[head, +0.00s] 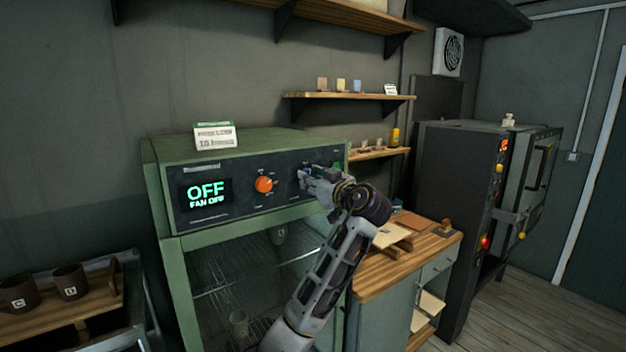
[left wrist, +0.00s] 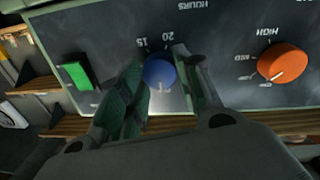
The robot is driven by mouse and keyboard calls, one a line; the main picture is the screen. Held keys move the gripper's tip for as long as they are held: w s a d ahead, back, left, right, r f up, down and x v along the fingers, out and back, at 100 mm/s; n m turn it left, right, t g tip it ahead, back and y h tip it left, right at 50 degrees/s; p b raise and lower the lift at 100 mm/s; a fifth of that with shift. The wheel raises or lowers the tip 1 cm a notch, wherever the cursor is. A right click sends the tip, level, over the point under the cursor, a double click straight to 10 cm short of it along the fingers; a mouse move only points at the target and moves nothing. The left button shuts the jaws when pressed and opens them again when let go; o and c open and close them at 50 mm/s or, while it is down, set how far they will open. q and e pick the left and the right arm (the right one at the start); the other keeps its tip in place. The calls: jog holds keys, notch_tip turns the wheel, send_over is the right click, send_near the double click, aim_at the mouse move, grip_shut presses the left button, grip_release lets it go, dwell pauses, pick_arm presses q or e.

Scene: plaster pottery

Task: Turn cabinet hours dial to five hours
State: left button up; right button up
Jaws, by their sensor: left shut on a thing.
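The hours dial is a blue knob (left wrist: 160,73) on the dark control panel of the green cabinet (head: 160,185). The HOURS label and the marks 15 and 20 show above it in the left wrist view. A short white pointer line shows at the knob's lower edge in that view. My left gripper (head: 305,175) is at the right part of the panel, its fingers shut on either side of the blue knob; it also shows in the left wrist view (left wrist: 160,66). The fingers hide other hour marks. My right gripper is not in view.
An orange fan knob (head: 264,185) and a display (head: 206,193) reading OFF and FAN OFF are left of the gripper. A green switch (left wrist: 76,72) lies on the knob's other side. A card (head: 215,136) stands on the cabinet. A wooden-topped bench (head: 440,245) is at right.

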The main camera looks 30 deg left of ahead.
pick_arm(q)
jog(key=shift+m, duration=0.3)
jog(key=shift+r+m+g+p, duration=0.15)
jog(key=shift+m+g+p, duration=0.35)
jog(key=shift+m+p, duration=2.8)
jog(key=m+b, duration=0.2)
jog(key=shift+m, duration=0.3)
jog(key=o, duration=1.1)
jog(key=shift+w, duration=0.1)
jog(key=shift+c, duration=0.2)
jog(key=shift+d, duration=0.1)
